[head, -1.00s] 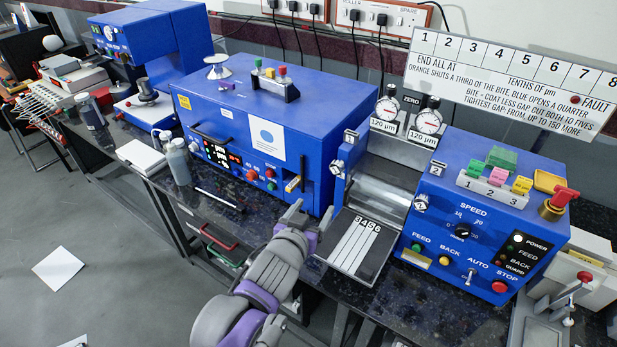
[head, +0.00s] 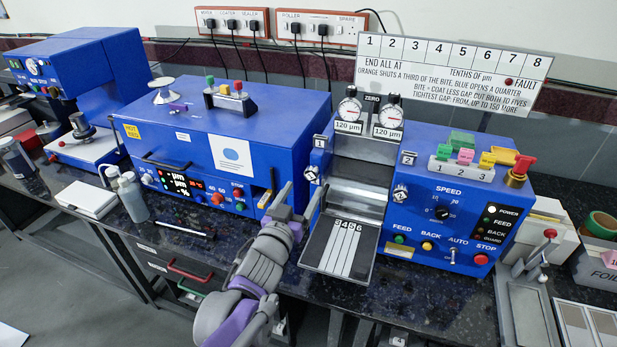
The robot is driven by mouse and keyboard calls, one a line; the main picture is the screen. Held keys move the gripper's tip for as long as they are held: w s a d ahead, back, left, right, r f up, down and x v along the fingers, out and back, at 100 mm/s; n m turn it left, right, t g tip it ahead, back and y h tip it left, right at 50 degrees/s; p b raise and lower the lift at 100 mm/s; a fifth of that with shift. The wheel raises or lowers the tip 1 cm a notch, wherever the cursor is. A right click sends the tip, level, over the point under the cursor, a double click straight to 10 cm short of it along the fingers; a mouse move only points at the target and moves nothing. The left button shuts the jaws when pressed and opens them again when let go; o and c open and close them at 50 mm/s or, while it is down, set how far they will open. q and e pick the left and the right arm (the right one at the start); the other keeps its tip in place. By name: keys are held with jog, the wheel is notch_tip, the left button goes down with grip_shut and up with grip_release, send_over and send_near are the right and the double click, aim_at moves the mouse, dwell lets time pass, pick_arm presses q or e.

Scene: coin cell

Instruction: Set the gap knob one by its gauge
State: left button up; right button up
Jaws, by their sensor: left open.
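The blue roller press has gap knob one (head: 312,173), a small dark and white dial on its left side below the tag 1 (head: 320,141). Gap knob two (head: 400,194) sits on the right, below tag 2. Two round gauges stand on top: the left gauge (head: 349,109) and the right gauge (head: 388,117). Their plates both seem to read 120 µm; the needles are too small to read. My left gripper (head: 297,207) is open, just below and left of knob one, and appears apart from it. My right gripper is not in view.
A blue coater (head: 270,115) stands close left of my gripper, leaving a narrow gap to the press. A striped feed plate (head: 342,246) juts forward from the rollers. A printed sign (head: 455,72) hangs behind. Bottles (head: 132,198) stand at the left.

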aim_at(311, 176)
pick_arm(q)
jog(key=x, duration=0.6)
jog(key=shift+w, duration=0.15)
jog(key=shift+c, duration=0.3)
grip_shut()
